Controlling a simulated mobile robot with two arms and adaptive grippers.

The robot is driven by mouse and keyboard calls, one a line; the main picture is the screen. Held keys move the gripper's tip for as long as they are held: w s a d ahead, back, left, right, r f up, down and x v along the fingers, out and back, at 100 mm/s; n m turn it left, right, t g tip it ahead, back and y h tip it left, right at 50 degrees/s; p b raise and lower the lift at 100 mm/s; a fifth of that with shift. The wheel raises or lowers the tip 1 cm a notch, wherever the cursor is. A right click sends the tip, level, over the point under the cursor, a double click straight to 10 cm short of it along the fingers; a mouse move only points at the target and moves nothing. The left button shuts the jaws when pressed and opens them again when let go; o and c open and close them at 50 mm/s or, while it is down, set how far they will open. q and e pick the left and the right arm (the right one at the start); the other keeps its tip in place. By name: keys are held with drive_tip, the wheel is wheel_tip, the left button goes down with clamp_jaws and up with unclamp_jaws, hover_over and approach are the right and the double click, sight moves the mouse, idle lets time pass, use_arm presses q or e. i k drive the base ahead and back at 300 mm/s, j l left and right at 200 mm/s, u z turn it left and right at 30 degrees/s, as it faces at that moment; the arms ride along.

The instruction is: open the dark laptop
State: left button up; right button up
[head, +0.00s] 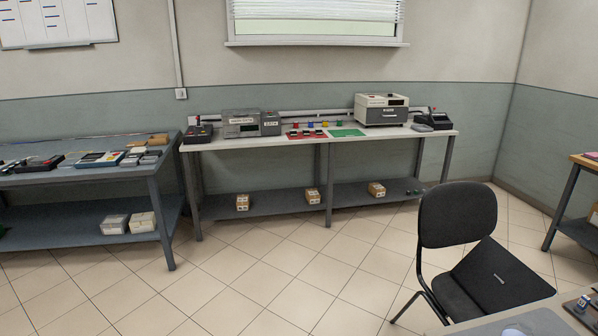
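A flat dark panel with small pale lettering, which looks like the dark laptop (497,279), is at the lower right by the black chair (457,214). It appears tilted over the chair's seat. I cannot tell whether it rests on the seat, nor whether it is shut. Its lower edge is close to the pale table (540,320) in the bottom right corner. Neither of my grippers is in view.
A long workbench (272,142) with instruments stands along the back wall. A blue-grey bench (85,179) with tools is at the left. Another bench (581,160) shows at the right edge. The tiled floor (270,280) in the middle is clear.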

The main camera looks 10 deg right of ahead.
sight(498, 279)
drive_tip(key=i+j+z, duration=0.15)
drive_tip(key=i, duration=0.6)
drive_tip(key=i+j+z, duration=0.1)
drive_tip(key=i, duration=0.6)
drive_tip(key=i+z, duration=0.25)
drive_tip(key=z, duration=0.15)
drive_tip(key=i+z, duration=0.25)
drive_tip(key=z, duration=0.15)
drive_tip(key=i+z, duration=0.25)
drive_tip(key=z, duration=0.2)
drive_tip(key=i+j+z, duration=0.15)
drive_tip(key=z, duration=0.25)
drive_tip(key=i+j+z, duration=0.25)
drive_tip(key=z, duration=0.15)
